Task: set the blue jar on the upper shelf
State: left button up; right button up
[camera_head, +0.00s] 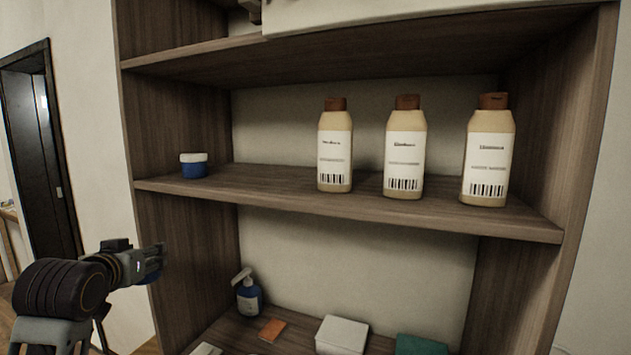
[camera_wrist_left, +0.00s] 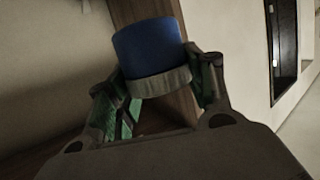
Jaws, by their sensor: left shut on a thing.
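My left gripper (camera_head: 155,260) is at the lower left of the head view, outside the left side of the shelf unit and below the height of the bottle shelf. It is shut on a blue jar (camera_wrist_left: 148,47), which has a greyish lid in the left wrist view. Only a blue bit of this jar (camera_head: 153,276) shows in the head view. The fingers (camera_wrist_left: 165,88) grip around its lid end. The upper shelf (camera_head: 270,190) is a brown wooden board. Another blue jar (camera_head: 194,170) with a white lid stands at its left end. My right gripper is not in view.
Three cream bottles with brown caps (camera_head: 335,150) (camera_head: 404,150) (camera_head: 487,155) stand on the upper shelf's middle and right. Bare board lies between the standing jar and the first bottle. Below are a blue pump bottle (camera_head: 249,299), an orange item (camera_head: 272,329) and a white box (camera_head: 342,335).

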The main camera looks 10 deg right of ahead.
pick_arm(q)
jog(key=s+d+r+m+h, duration=0.15)
jog(key=s+r, duration=0.55)
jog(key=r, duration=1)
jog(key=s+d+r+m+g+h, duration=0.15)
jog(key=s+r, duration=0.55)
jog(key=r, duration=0.9)
jog(key=s+r+m+t+h, duration=0.15)
jog(key=s+r, duration=0.45)
jog(key=r, duration=1.1)
jog(key=w+d+f+m+g+h, duration=0.2)
jog(key=w+d+f, duration=0.1)
jog(key=f, duration=0.2)
jog(key=w+d+f+m+g+h, duration=0.1)
jog(key=w+d+f+h, duration=0.15)
jog(key=f, duration=0.35)
notch_tip(320, 180, down, 12)
jog(key=s+d+m+g+h, duration=0.1)
jog(key=d, duration=0.1)
jog(key=shift+s+r, duration=0.25)
